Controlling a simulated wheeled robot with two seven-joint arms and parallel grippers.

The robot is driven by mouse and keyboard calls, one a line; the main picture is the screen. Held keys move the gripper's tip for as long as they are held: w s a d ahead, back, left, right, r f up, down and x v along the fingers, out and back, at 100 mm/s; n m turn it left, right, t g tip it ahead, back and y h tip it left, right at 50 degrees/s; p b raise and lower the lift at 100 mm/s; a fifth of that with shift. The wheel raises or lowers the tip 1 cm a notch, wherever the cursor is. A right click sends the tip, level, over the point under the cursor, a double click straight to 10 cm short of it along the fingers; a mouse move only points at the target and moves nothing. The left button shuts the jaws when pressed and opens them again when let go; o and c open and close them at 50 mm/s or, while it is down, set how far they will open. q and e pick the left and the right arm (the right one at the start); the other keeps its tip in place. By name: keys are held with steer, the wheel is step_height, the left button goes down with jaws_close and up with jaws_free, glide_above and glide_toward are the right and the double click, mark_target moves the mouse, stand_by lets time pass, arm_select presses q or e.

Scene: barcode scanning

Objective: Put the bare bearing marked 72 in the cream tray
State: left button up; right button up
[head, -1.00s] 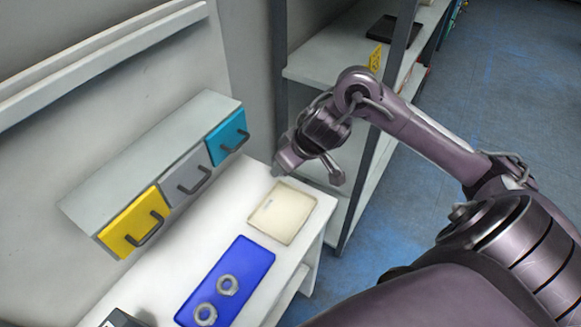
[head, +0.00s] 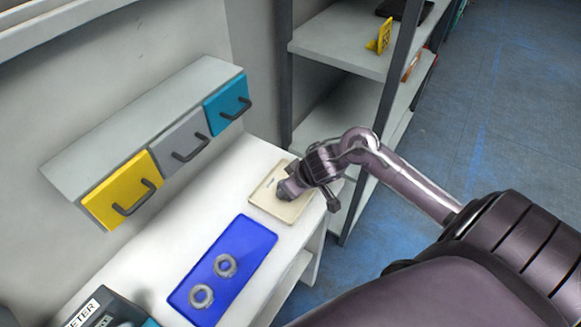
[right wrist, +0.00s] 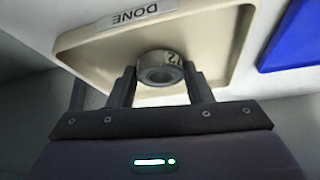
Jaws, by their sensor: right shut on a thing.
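The cream tray (head: 262,196) lies on the white table, with a label reading DONE, upside down in the right wrist view (right wrist: 222,75). My right gripper (right wrist: 160,80) is shut on a grey metal bearing (right wrist: 160,58), with one finger on each side of it. A pale mark on the bearing's side looks like 72, but is partly turned away. The bearing is over the tray; I cannot tell whether it touches the tray floor. My left gripper is not in view.
A blue mat (head: 246,235) beside the tray holds two ring-shaped bearings, one nearer the tray (head: 226,257) and one farther (head: 201,288). Yellow, grey and teal drawers line the wall. A dark box (head: 105,308) stands front left; a shelf rack is behind.

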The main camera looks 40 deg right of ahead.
steer(key=shift+f, duration=0.1)
steer(key=o, duration=1.1)
steer(key=shift+f, duration=0.1)
steer(key=shift+o, duration=0.2)
steer(key=shift+r, duration=0.25)
steer(key=p+v, duration=0.3)
steer(key=v, duration=0.9)
steer(key=shift+f, duration=0.1)
